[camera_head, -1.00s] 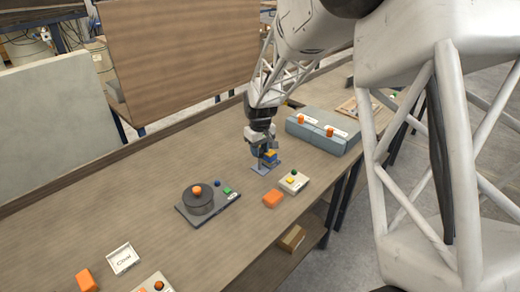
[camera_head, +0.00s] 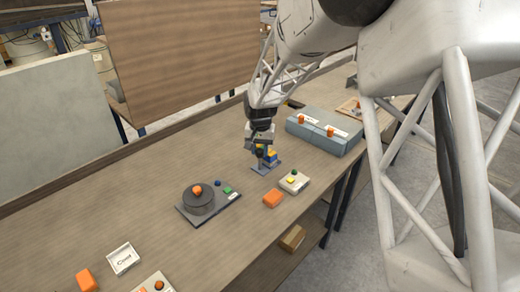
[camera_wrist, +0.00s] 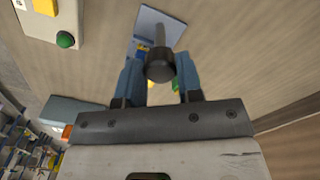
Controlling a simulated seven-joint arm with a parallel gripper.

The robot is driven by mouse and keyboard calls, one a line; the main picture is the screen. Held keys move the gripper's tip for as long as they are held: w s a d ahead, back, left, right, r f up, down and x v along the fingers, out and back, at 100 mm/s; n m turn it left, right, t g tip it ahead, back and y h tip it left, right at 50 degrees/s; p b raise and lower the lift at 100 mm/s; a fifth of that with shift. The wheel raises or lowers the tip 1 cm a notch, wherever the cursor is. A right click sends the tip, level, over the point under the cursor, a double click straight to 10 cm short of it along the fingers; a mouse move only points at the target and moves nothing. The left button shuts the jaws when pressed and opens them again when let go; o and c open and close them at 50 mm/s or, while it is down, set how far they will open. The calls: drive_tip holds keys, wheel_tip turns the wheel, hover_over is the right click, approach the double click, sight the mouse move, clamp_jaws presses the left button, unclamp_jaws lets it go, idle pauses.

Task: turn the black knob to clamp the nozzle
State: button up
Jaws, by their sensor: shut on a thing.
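The black knob (camera_wrist: 160,67) is a dark round cap between my gripper's two blue fingers in the wrist view. It sits by a grey post rising from a blue-grey base plate (camera_wrist: 150,22). My gripper (camera_wrist: 159,78) is shut on the knob. In the head view my gripper (camera_head: 262,146) points down at the small stand, whose base plate (camera_head: 264,168) lies on the table. Yellow and blue parts (camera_head: 268,157) of the stand show beside the fingers. The nozzle cannot be made out clearly, and my fingers partly hide the stand.
A cream box with green and yellow buttons (camera_head: 294,182) and an orange block (camera_head: 272,198) are close to the stand. A black turntable (camera_head: 198,203) is to the left. The table's left part is mostly clear.

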idle(0.3)
drive_tip(key=o, duration=0.9)
drive_tip(key=shift+r, duration=0.15)
drive_tip(key=shift+r, duration=3.75)
drive_tip(key=shift+d+r, duration=0.1)
